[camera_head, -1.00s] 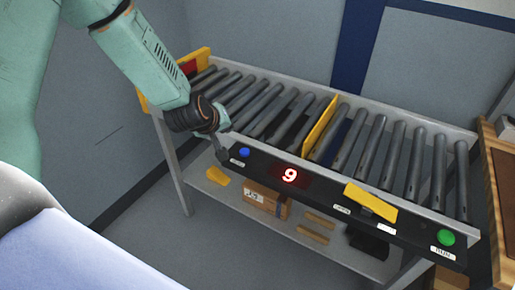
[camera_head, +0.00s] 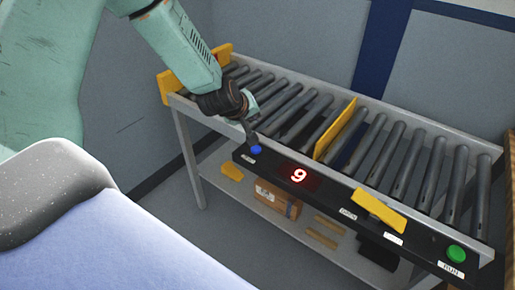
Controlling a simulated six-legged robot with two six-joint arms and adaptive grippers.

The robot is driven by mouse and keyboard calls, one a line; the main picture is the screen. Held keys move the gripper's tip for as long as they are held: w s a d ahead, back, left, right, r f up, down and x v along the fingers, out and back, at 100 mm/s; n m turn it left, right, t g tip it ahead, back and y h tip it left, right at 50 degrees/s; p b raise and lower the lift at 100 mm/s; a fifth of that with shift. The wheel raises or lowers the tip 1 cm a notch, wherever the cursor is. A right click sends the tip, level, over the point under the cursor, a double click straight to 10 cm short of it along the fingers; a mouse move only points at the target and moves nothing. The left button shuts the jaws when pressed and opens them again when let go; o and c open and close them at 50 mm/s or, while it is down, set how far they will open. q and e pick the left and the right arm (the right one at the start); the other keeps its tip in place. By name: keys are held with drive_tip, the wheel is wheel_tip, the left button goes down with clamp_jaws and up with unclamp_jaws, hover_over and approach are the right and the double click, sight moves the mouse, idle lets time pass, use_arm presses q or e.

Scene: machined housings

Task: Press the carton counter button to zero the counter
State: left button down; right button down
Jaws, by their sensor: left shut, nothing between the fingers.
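A small blue button (camera_head: 256,150) sits at the left end of the black front panel, with a small label below it that is too small to read. The red counter display (camera_head: 298,175) beside it reads 9. My left gripper (camera_head: 251,139) is shut and empty. It points down, with its tips just above and behind the blue button in the picture. I cannot tell whether they touch it. My right gripper is not in view.
A roller conveyor (camera_head: 395,167) runs behind the panel, with a yellow divider (camera_head: 335,130) across it. A yellow flap (camera_head: 380,211) and a green button (camera_head: 456,254) labelled RUN are farther right. A cardboard box (camera_head: 277,199) sits on the lower shelf.

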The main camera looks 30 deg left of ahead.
sight(254, 149)
use_arm(q)
wheel_tip(254, 149, down, 8)
drive_tip(key=b, duration=0.7)
drive_tip(key=shift+f, duration=0.2)
drive_tip(key=shift+d+b, duration=0.1)
drive_tip(key=shift+b, duration=0.25)
drive_tip(key=shift+f, duration=0.1)
idle(0.6)
drive_tip(key=shift+f+b, duration=0.35)
drive_tip(key=shift+f, duration=0.1)
